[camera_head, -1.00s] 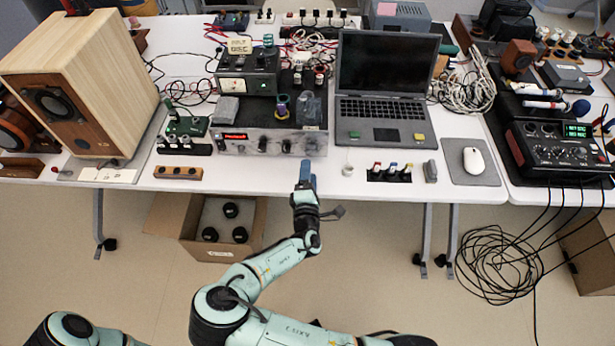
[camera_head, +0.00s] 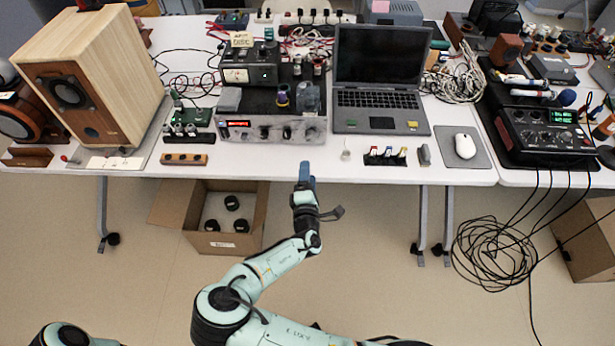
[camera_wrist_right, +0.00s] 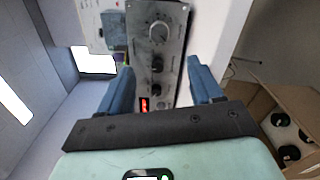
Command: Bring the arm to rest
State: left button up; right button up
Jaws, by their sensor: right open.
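My right gripper (camera_head: 306,172) has blue fingers and reaches up to the front edge of the white table, below the silver amplifier (camera_head: 272,130). In the right wrist view the gripper (camera_wrist_right: 163,80) has its two blue fingers apart, with nothing between them. The amplifier front with its knobs (camera_wrist_right: 157,62) shows beyond the fingers. My right arm (camera_head: 262,268) is bent, teal and black, in front of the table. Part of another teal link of mine shows at the bottom left; the left gripper is not seen.
The white table (camera_head: 240,168) bears a wooden speaker (camera_head: 125,75), a laptop (camera_head: 380,100), a mouse (camera_head: 465,146) and a mixer (camera_head: 545,140). An open box (camera_head: 213,242) stands under it. Coiled cables (camera_head: 495,255) lie on the floor at right.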

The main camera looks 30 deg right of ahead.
dwell(0.3)
jog(key=s+d+f+m+g+p, duration=0.1)
jog(key=s+d+f+m+g, duration=0.4)
jog(key=s+f, duration=0.45)
jog(key=s+f+m+g+y+p, duration=0.3)
jog(key=s+f+g, duration=0.4)
jog(key=s+f, duration=0.6)
jog(key=s+a+f+m+g+y, duration=0.2)
jog(key=s+a+m+g+y, duration=0.35)
jog(key=s+a, duration=0.55)
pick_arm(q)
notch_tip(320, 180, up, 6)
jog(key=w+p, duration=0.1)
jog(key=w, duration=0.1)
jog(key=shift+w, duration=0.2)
pick_arm(e)
jog(key=a+r+m+t+y, duration=0.1)
jog(key=a+r+m+y, duration=0.3)
jog(key=a, duration=0.5)
jog(key=shift+w+a+r+m+y, duration=0.3)
jog(key=shift+w+r+m+y, duration=0.05)
jog(key=shift+r+m+y, duration=0.1)
jog(key=shift+c, duration=0.4)
